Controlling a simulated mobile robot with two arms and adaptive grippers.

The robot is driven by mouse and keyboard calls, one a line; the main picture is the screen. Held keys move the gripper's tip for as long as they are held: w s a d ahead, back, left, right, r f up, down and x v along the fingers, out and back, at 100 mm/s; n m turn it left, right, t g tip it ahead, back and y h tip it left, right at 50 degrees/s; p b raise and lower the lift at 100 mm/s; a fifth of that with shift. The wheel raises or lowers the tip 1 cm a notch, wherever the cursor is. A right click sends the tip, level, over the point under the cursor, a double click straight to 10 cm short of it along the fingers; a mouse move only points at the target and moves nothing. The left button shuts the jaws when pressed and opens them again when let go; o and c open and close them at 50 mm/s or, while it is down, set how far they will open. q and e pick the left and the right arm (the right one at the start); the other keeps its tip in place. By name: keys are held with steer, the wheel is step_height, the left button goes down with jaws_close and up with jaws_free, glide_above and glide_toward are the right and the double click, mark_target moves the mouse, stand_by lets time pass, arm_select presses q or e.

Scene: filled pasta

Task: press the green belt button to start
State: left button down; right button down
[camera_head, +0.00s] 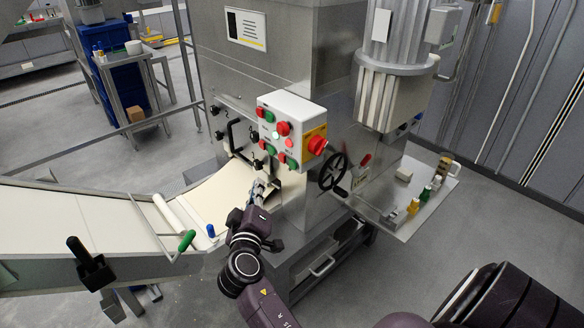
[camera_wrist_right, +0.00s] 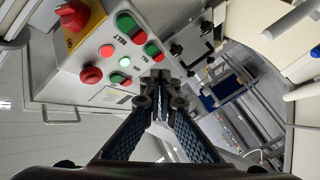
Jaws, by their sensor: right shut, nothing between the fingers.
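The control box (camera_head: 300,112) is fixed to the front of the steel machine. Its green belt button (camera_head: 292,163) is at the lower right of the panel, beside a red one. In the wrist view the green belt button (camera_wrist_right: 125,20) is near the top, by the label BELT. My right gripper (camera_head: 262,186) is below the panel, shut and empty. In the wrist view its fingertips (camera_wrist_right: 160,82) are closed together, apart from the belt button. My left gripper is not in view.
A black handwheel (camera_head: 333,172) is to the right of my gripper. A conveyor (camera_head: 80,225) with a pale sheet runs left. A black handle (camera_head: 240,138) projects left of the panel.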

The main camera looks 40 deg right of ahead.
mark_target(293, 165)
steer(key=shift+w+a+r, duration=0.1)
steer(key=shift+w+r, duration=0.1)
steer(key=shift+w+d+f+p, duration=0.15)
steer(key=shift+d+p, duration=0.65)
steer(key=shift+d, duration=1.4)
steer(key=shift+w+d+f+p, duration=0.1)
steer(key=shift+d+p, duration=0.65)
steer(key=shift+d, duration=1.45)
steer(key=shift+r, duration=0.1)
steer(key=shift+d, duration=0.1)
steer(key=shift+d, duration=0.3)
